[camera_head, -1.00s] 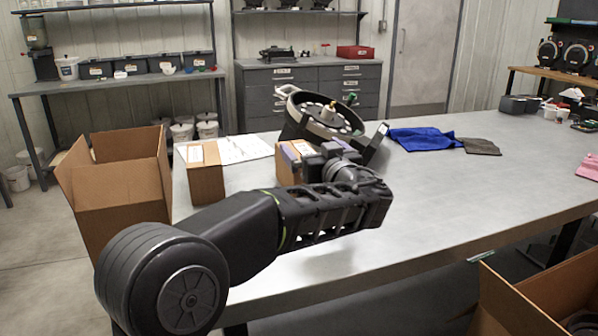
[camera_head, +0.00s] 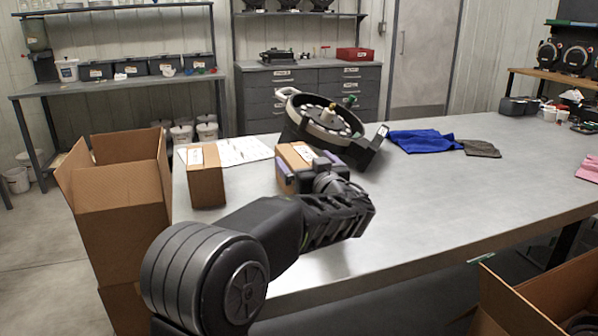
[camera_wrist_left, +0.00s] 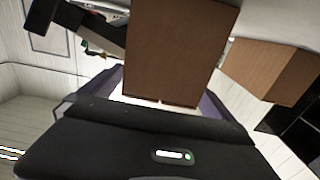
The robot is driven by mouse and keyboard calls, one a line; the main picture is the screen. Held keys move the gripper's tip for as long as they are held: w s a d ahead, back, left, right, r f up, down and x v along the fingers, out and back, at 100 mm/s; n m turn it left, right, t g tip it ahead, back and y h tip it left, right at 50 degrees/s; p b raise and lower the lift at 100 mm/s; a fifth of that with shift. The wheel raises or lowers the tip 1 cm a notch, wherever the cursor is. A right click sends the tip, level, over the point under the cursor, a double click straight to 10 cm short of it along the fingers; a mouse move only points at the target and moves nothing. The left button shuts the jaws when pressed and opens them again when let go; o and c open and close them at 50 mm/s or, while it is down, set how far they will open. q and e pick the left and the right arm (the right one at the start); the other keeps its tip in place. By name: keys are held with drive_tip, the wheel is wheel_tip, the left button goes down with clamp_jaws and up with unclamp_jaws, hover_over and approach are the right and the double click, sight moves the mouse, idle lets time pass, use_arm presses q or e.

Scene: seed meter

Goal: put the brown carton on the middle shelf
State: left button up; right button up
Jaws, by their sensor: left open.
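A brown carton (camera_head: 295,158) with a white label stands on the grey table in front of the seed meter. My left gripper (camera_head: 309,171) is open, with its purple-edged fingers on either side of this carton. The left wrist view shows the carton (camera_wrist_left: 180,55) between the fingers; whether they touch it I cannot tell. A second brown carton (camera_head: 206,180) stands upright to the left on the table, and also shows in the wrist view (camera_wrist_left: 270,68). A shelf unit (camera_head: 120,86) with dark bins stands at the back left. My right gripper is out of view.
The seed meter (camera_head: 325,120), a dark ring-shaped device, is right behind the carton. A large open box (camera_head: 120,200) stands at the table's left edge. Blue cloth (camera_head: 420,141) lies to the right.

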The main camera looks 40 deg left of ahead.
use_arm(q)
drive_tip(key=shift+x, duration=1.45)
drive_tip(key=c, duration=2)
drive_tip(key=shift+r, duration=0.1)
drive_tip(key=shift+c, duration=0.4)
